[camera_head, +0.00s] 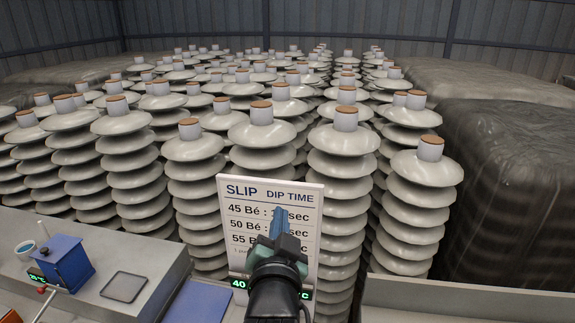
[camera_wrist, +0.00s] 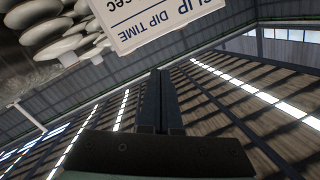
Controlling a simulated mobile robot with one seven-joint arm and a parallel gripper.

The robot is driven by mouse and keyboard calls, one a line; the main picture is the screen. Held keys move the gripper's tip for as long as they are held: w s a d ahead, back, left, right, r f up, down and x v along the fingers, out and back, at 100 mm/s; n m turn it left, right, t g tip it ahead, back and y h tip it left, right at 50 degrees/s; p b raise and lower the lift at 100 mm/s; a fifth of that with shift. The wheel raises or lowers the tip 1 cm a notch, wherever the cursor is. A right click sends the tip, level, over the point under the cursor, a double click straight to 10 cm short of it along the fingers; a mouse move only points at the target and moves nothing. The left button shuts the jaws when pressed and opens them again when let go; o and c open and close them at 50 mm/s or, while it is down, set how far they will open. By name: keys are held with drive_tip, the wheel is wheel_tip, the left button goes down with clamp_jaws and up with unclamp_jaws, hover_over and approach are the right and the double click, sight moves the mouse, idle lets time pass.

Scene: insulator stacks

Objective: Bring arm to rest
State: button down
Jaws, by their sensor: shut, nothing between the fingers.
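My gripper (camera_head: 281,219) is in the middle of the head view, raised in front of a white sign (camera_head: 247,196) headed "SLIP" and "DIP TIME". It covers part of the sign's text. In the wrist view the two dark fingers of my gripper (camera_wrist: 160,76) lie together, shut with nothing between them. The sign also shows upside down at the top of the wrist view (camera_wrist: 150,18). Whether the gripper touches the sign cannot be told, but a gap seems to show in the wrist view.
Many white insulator stacks (camera_head: 343,145) stand behind the sign. A grey counter (camera_head: 90,262) at the left bears a blue box (camera_head: 63,262) and a dark square plate (camera_head: 124,287). Dark wrapped bales (camera_head: 510,180) stand at the right. A pale ledge (camera_head: 460,297) is at the lower right.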

drive_tip(key=s+d+r+n+t+b, duration=0.1)
drive_tip(key=s+r+n+t+b, duration=0.3)
drive_tip(key=r, duration=1.5)
drive_tip(key=s+r+n+t+p, duration=0.1)
drive_tip(key=s+r+t, duration=0.5)
drive_tip(key=s+r, duration=0.7)
drive_tip(key=s+n, duration=0.1)
drive_tip(key=s, duration=0.2)
drive_tip(key=shift+d, duration=0.15)
